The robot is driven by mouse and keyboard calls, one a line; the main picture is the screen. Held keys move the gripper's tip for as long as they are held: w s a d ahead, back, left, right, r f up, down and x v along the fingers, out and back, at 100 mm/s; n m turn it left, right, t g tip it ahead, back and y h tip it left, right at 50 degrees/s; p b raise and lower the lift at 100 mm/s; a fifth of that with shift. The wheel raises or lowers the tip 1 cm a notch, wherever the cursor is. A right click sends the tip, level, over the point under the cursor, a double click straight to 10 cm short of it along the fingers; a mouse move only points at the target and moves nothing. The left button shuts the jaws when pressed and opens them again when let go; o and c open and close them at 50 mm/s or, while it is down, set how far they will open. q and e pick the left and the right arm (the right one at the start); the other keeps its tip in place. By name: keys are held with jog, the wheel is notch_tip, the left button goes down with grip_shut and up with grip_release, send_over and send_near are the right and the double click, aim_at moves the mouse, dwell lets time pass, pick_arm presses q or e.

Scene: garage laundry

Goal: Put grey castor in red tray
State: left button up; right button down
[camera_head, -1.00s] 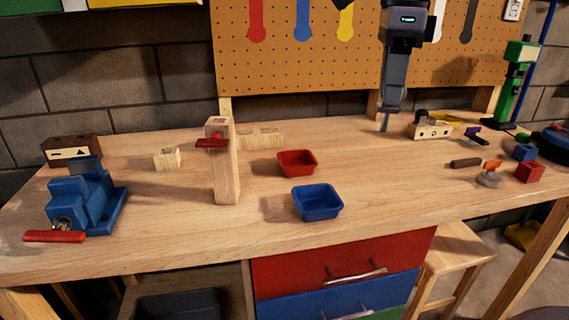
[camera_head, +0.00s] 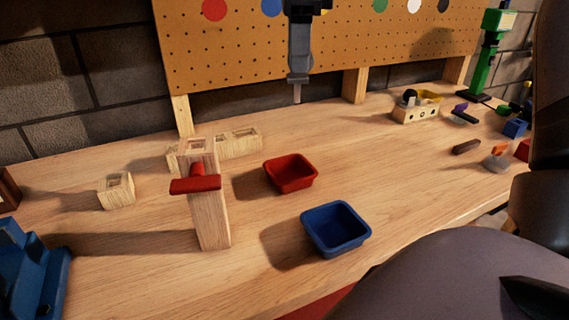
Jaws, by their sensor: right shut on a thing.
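The red tray (camera_head: 290,187) stands on the bench, below the gripper in the picture, and looks empty. The gripper appears above the bench and apart from the tray. My left gripper is out of view.
An empty blue tray (camera_head: 337,245) stands in front of the red one. A wooden post (camera_head: 210,215) with a red handle (camera_head: 195,185) stands left of the trays. Small items, including a grey and orange one (camera_head: 497,163), lie at right. My dark arm links cover the lower right.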

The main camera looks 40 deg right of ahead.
aim_at(299, 76)
notch_tip(299, 76, down, 19)
jog(key=shift+s+r+b, duration=0.1)
jog(key=shift+r+b, duration=0.1)
jog(key=shift+b, duration=0.55)
jog(key=shift+f, duration=0.1)
jog(key=c, duration=0.8)
grip_release()
notch_tip(299, 76, up, 12)
jog(key=shift+r+p, duration=0.15)
jog(key=shift+p, duration=0.25)
